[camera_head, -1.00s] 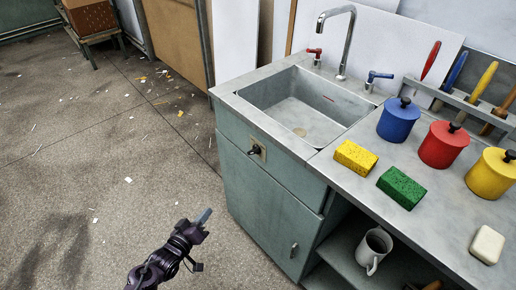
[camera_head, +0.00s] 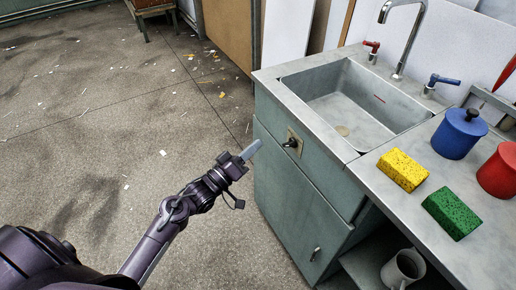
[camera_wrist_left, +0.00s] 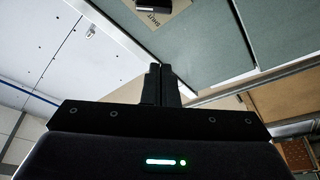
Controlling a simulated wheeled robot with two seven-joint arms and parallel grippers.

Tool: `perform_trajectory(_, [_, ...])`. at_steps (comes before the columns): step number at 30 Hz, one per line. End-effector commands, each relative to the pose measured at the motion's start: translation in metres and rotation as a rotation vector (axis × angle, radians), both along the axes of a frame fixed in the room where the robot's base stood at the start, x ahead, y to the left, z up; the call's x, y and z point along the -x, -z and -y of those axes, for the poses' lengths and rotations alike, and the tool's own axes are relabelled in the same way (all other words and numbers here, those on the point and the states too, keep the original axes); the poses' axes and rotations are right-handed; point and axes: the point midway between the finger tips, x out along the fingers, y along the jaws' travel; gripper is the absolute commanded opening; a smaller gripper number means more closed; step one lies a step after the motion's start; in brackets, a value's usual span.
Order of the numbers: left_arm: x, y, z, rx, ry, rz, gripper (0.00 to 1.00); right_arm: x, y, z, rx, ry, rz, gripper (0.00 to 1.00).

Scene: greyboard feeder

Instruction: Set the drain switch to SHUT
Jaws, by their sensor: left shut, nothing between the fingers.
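The drain switch (camera_head: 291,143) is a dark lever on a small beige plate (camera_head: 296,136) on the green cabinet front below the sink (camera_head: 345,107). In the head view the lever points left; its exact setting is hard to tell. In the left wrist view the plate (camera_wrist_left: 160,14) is at the top edge with the word SHUT, and a dark part of the switch (camera_wrist_left: 146,3) is cut off there. My left gripper (camera_head: 252,149) is shut and empty, a short way left of the switch and apart from it. It also shows in the wrist view (camera_wrist_left: 160,72). My right gripper is out of view.
The countertop holds a yellow sponge (camera_head: 402,170), a green sponge (camera_head: 451,213), a blue pot (camera_head: 459,134) and a red pot (camera_head: 499,169). A mug (camera_head: 403,268) stands on the lower shelf. The floor (camera_head: 100,130) left of the cabinet is open.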

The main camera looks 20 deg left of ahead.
Motion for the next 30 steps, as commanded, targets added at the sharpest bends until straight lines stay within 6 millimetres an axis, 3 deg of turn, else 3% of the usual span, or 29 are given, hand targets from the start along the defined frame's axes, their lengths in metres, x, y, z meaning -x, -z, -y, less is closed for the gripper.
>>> perform_trajectory(11, [-0.072,-0.021,0.032,0.001,0.001,0.003,0.00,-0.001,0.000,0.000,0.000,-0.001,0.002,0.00])
perform_trajectory(18, [-0.055,0.005,0.050,-0.001,0.000,-0.001,0.00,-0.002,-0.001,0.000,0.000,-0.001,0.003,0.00])
perform_trajectory(30, [-0.052,0.010,0.054,0.000,-0.001,-0.001,0.00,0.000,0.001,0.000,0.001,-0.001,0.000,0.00])
